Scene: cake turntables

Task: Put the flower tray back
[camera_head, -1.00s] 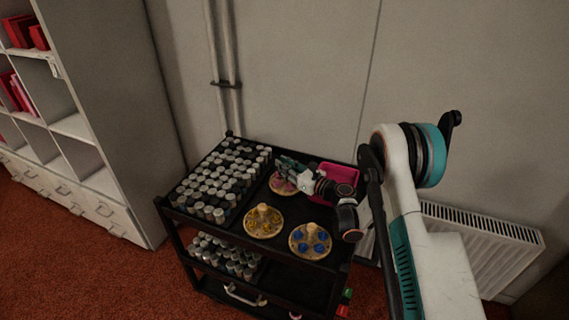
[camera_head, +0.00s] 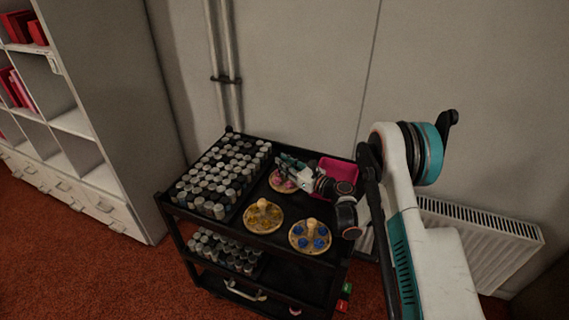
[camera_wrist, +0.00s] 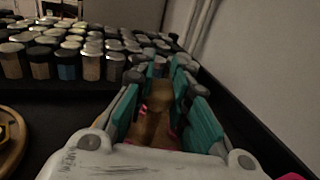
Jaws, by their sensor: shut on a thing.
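Three round wooden trays with centre knobs are on the top of a black cart. The flower tray with pink flowers (camera_head: 281,184) is at the back, partly hidden by my gripper (camera_head: 284,165). In the wrist view my gripper (camera_wrist: 160,95) has its teal fingers on both sides of the tray's wooden knob (camera_wrist: 155,125), shut on it. Pink bits show beside the knob. I cannot tell whether the tray touches the cart top. The tray with yellow flowers (camera_head: 263,229) is in front of it, and the tray with blue flowers (camera_head: 296,238) is at the front right.
Many lidded jars (camera_head: 222,170) fill the left of the cart (camera_head: 236,229). A pink bin (camera_head: 340,170) is at the back right, beside my wrist. A wall is close behind. Bare cart top lies between the trays.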

